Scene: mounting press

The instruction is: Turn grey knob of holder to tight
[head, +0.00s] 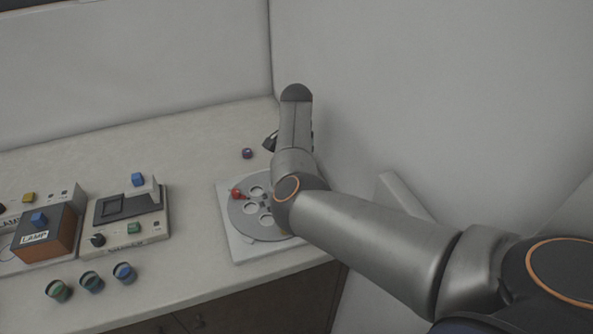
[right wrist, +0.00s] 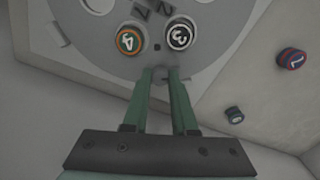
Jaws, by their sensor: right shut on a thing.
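The holder is a pale plate (head: 237,247) with a round grey disc (head: 240,222) that has several round holes. My right arm covers its right side in the head view, so the knob and my right fingertips are hidden there. In the right wrist view my right gripper (right wrist: 163,78) has its green fingers closed on the small grey knob (right wrist: 164,72) near the edge of the disc. I cannot tell how far the knob is turned. My left gripper is not in view.
Pieces marked 4 (right wrist: 130,41) and 3 (right wrist: 179,37) sit in the disc. A piece marked 1 (right wrist: 291,59) and a small dark piece (right wrist: 234,115) lie beside the plate. Machines (head: 126,215) and several round pieces (head: 124,272) stand left. Walls close the back and right.

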